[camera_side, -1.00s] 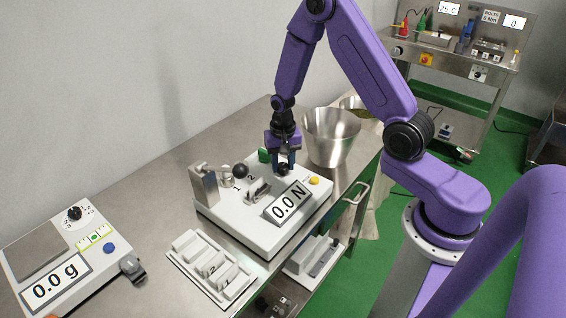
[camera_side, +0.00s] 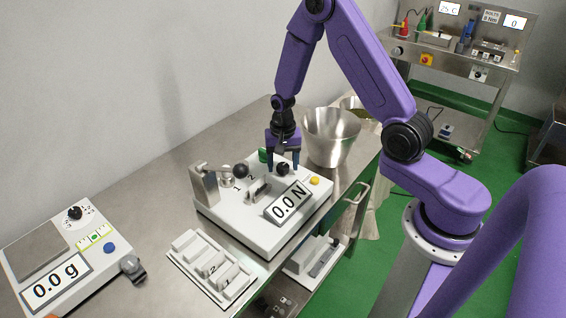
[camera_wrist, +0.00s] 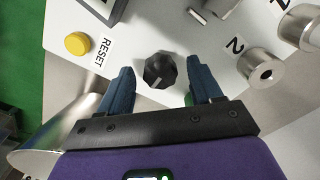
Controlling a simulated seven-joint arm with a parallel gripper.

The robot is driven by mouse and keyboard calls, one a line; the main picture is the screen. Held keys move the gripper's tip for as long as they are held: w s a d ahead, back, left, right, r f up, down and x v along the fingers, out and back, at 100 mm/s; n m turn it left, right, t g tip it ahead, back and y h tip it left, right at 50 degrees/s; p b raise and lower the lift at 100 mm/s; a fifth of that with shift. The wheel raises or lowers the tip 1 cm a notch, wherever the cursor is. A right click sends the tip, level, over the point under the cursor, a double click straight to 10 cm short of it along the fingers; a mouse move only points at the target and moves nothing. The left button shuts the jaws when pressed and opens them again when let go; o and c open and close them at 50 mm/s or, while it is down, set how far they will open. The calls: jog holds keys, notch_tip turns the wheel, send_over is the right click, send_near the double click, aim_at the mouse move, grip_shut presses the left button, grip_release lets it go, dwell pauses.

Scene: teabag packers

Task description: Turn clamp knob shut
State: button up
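The black faceted clamp knob (camera_side: 283,169) sits at the back right of the white force tester (camera_side: 235,218). It also shows in the wrist view (camera_wrist: 159,71). My gripper (camera_side: 283,165) is open at the knob, with one blue finger on each side. In the wrist view my gripper (camera_wrist: 162,78) shows a clear gap between each finger and the knob. A small metal clamp block (camera_side: 258,190) stands in front of the knob on the tester, and I cannot tell how far it is closed.
A lever with a black ball (camera_side: 240,171) stands left of the knob. A yellow reset button (camera_side: 314,181) and a 0.0 N display (camera_side: 288,204) are close by. A steel bucket (camera_side: 332,138) stands just behind right. A slotted tray (camera_side: 211,270) lies in front.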

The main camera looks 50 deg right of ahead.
aim_at(283, 166)
notch_tip(283, 166, up, 17)
jog(key=shift+r, duration=0.2)
dwell(0.7)
jog(key=s+a+r+n, duration=0.2)
jog(key=s+a+n, duration=0.8)
jog(key=s+n, duration=1.1)
jog(key=s, duration=0.7)
jog(key=shift+a+n, duration=0.25)
jog(key=shift+n, duration=0.15)
